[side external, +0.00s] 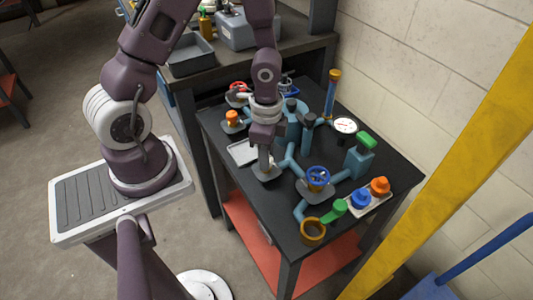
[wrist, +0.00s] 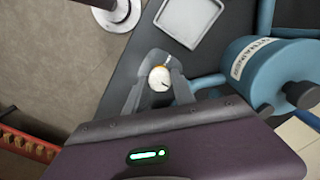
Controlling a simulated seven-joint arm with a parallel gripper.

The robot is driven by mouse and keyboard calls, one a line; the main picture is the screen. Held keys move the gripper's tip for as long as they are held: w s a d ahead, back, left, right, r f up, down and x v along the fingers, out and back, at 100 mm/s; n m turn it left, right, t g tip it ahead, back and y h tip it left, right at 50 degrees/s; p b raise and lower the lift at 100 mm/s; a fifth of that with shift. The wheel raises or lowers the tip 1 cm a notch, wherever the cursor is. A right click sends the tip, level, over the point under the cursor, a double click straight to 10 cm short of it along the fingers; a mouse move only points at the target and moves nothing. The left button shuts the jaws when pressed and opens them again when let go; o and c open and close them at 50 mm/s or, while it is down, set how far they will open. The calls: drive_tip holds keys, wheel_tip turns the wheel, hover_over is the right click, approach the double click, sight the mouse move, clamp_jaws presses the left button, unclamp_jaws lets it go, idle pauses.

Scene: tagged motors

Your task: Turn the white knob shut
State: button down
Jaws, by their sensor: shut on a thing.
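The white knob (wrist: 159,78) shows in the wrist view between the two fingertips of my gripper (wrist: 160,76). It is round and pale, with a small dark mark on its face and a yellowish edge at its far side. My gripper is shut on it, a finger on each side. In the side external view my gripper (side external: 264,165) points down at a grey base plate (side external: 268,176) near the table's front left edge. The knob is hidden there behind the fingers. I cannot tell how far the knob is turned.
Close by stand a blue-wheeled valve (side external: 318,176), blue pipes and a teal tank (wrist: 268,66). Orange and blue knobs (side external: 380,186) sit at the right. A pale tray (side external: 240,153) lies beside my gripper. The black table (side external: 240,184) has bare room at its front left.

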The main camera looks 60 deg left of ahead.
idle(0.5)
drive_tip(key=c, duration=1.1)
unclamp_jaws()
drive_tip(key=shift+o, duration=0.2)
wheel_tip(320, 180, up, 7)
drive_tip(key=shift+r, duration=0.1)
drive_tip(key=s+r+n+t+y, duration=0.2)
drive_tip(key=s+r+n+t, duration=0.15)
drive_tip(key=r, duration=0.85)
drive_tip(key=s+d+r+n+t+h, duration=0.2)
drive_tip(key=s+r+n, duration=0.3)
drive_tip(key=s+r, duration=0.3)
drive_tip(key=shift+s+d, duration=0.2)
drive_tip(key=shift+d, duration=0.65)
